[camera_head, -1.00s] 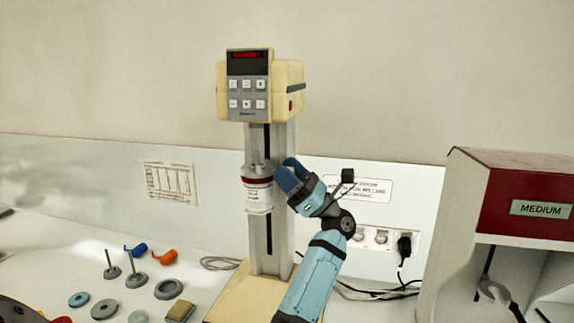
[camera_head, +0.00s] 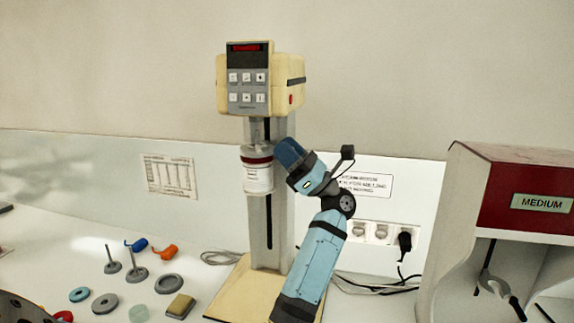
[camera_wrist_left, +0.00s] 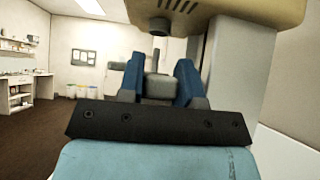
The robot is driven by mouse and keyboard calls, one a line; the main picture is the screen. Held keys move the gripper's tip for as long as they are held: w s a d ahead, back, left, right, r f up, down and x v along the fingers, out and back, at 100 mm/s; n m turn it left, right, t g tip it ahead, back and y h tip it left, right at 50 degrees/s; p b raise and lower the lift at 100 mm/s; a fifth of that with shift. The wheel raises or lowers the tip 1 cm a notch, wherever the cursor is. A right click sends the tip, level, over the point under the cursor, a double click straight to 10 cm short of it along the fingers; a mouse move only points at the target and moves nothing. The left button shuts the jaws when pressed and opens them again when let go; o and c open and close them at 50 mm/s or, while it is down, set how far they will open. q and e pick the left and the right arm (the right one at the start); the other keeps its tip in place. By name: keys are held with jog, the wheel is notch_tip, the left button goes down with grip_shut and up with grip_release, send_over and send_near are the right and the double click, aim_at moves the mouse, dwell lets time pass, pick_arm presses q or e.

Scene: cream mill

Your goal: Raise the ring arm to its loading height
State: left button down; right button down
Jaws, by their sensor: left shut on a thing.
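The cream mill has a yellow head (camera_head: 285,85) with a keypad and red display, on a pale column (camera_head: 280,215) with a dark slot. A white jar with a dark red band (camera_head: 258,178) hangs in front of the column, a little below the head. My left gripper (camera_head: 287,152) is at the right of the jar's top, just under the head. In the left wrist view its blue fingers (camera_wrist_left: 158,75) are shut on a grey block (camera_wrist_left: 160,88), seemingly the ring arm, which my gripper mostly hides in the head view. My right gripper is not in view.
A red and white cabinet marked MEDIUM (camera_head: 540,203) stands at the right. Several discs, rods and a grey ring (camera_head: 169,284) lie on the white bench at the left. Cables (camera_head: 375,288) lie behind my left arm. The mill's base (camera_head: 240,290) has clear space on top.

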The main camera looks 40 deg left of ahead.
pick_arm(q)
jog(key=shift+r, duration=0.3)
jog(key=c, duration=0.8)
grip_release()
jog(key=shift+f, duration=0.1)
jog(key=b+v, duration=0.4)
jog(key=v, duration=0.9)
jog(key=shift+d+f, duration=0.25)
jog(key=shift+f, duration=0.05)
jog(key=shift+w, duration=0.1)
